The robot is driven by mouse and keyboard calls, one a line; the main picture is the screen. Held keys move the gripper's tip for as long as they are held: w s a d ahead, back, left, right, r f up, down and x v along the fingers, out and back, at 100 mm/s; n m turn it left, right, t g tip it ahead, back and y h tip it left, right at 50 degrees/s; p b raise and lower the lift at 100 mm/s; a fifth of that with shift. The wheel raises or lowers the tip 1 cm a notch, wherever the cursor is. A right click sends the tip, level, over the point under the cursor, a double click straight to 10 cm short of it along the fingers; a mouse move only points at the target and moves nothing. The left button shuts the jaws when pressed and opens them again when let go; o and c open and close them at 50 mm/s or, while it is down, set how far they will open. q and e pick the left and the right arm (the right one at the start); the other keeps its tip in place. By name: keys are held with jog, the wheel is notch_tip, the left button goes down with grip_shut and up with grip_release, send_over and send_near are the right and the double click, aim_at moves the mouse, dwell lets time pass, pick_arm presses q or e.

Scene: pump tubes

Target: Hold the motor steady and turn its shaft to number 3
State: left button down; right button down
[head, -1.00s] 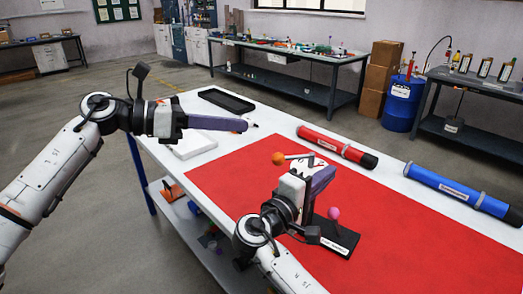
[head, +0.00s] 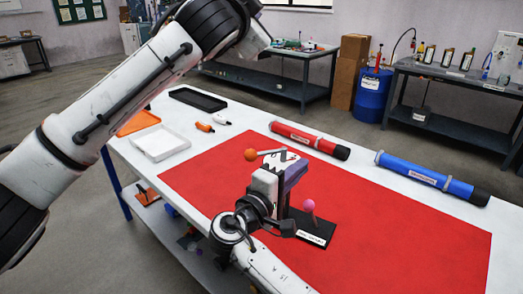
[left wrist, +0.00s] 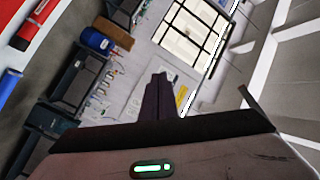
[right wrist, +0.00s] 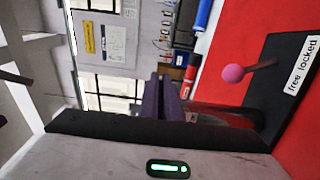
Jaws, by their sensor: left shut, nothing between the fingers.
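The motor's pale face with dark marks (head: 284,156) shows above my right gripper, with an orange ball (head: 250,155) on a light lever at its left. Its body is mostly hidden behind the gripper. A pink ball lever (head: 309,204) rises from a black base (head: 318,231) labelled "free locked"; the pink ball (right wrist: 233,73) also shows in the right wrist view. My right gripper (head: 297,172) is at the motor, its purple fingers (right wrist: 166,98) close together; what lies between them is unclear. My left gripper (left wrist: 160,96) is shut and empty, away from the motor and outside the head view.
The red mat (head: 400,235) is mostly clear. A red tube (head: 310,140) and a blue tube (head: 432,178) lie along its far edge. A white tray (head: 160,142), an orange tray (head: 138,122) and a black tray (head: 198,99) are at the left. My left arm crosses the upper left.

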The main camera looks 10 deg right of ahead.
pick_arm(q)
jog(key=s+d+f+n+g+y, duration=0.2)
jog(key=s+f+n+g+y, duration=0.45)
jog(key=s+f, duration=1.1)
jog(key=w+a+f+m+g, duration=0.2)
jog(key=w+f+g, duration=0.1)
jog(key=w+f, duration=0.4)
jog(key=shift+w+a+f+y, duration=0.2)
jog(key=shift+a+f+y, duration=0.15)
jog(key=shift+f, duration=0.1)
